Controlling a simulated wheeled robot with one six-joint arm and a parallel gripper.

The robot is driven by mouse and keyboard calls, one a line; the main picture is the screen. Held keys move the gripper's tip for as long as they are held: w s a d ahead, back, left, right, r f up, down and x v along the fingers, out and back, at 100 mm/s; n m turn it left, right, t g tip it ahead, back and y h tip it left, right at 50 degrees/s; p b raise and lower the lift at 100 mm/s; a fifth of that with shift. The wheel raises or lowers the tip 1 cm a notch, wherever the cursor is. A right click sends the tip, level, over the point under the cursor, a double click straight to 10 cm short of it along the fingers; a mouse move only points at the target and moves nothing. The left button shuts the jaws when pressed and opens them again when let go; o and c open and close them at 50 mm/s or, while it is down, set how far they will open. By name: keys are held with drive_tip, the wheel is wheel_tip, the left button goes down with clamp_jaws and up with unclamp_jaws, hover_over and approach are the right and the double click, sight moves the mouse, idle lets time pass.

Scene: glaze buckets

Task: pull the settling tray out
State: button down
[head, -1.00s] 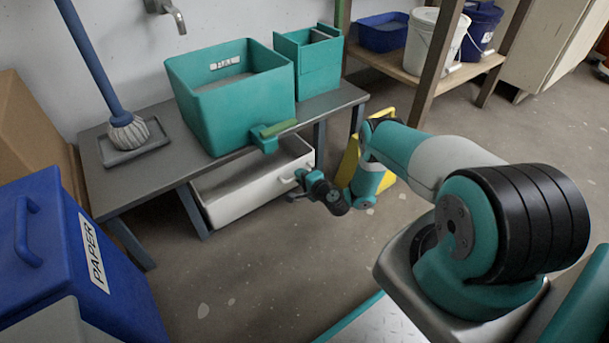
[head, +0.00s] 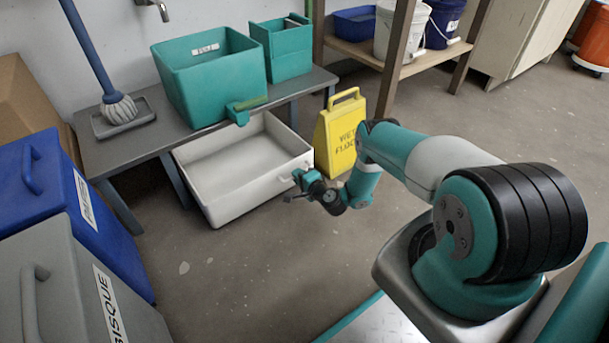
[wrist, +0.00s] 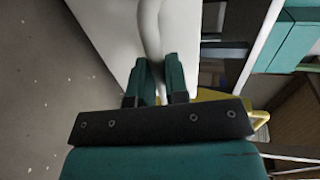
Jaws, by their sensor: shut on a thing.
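The settling tray (head: 235,205) is a shallow white bin. In the head view it sticks out from under the grey bench, with its front part clear of the bench and its back still beneath it. My gripper (head: 297,184) is at the tray's front right. In the wrist view my gripper (wrist: 158,75) is shut on the tray's pale bar handle (wrist: 149,30), which runs up between the two fingers. The tray's white front wall (wrist: 110,30) fills the area behind the handle.
A teal tub (head: 210,85) and a smaller teal bin (head: 283,50) stand on the bench (head: 120,150). A yellow wet-floor sign (head: 341,137) stands just right of the tray. Blue (head: 60,195) and grey (head: 85,290) bins stand at left. The floor in front is clear.

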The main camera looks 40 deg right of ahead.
drive_tip(key=shift+s+a, duration=0.1)
drive_tip(key=shift+a, duration=0.1)
drive_tip(key=c, duration=1.1)
unclamp_jaws()
drive_tip(key=shift+d, duration=0.3)
drive_tip(key=shift+c, duration=0.2)
drive_tip(key=shift+d, duration=0.25)
drive_tip(key=a+p+v, duration=0.1)
drive_tip(key=p+v, duration=1.2)
drive_tip(key=v, duration=0.4)
drive_tip(key=shift+s+d, duration=0.3)
drive_tip(key=shift+d, duration=0.15)
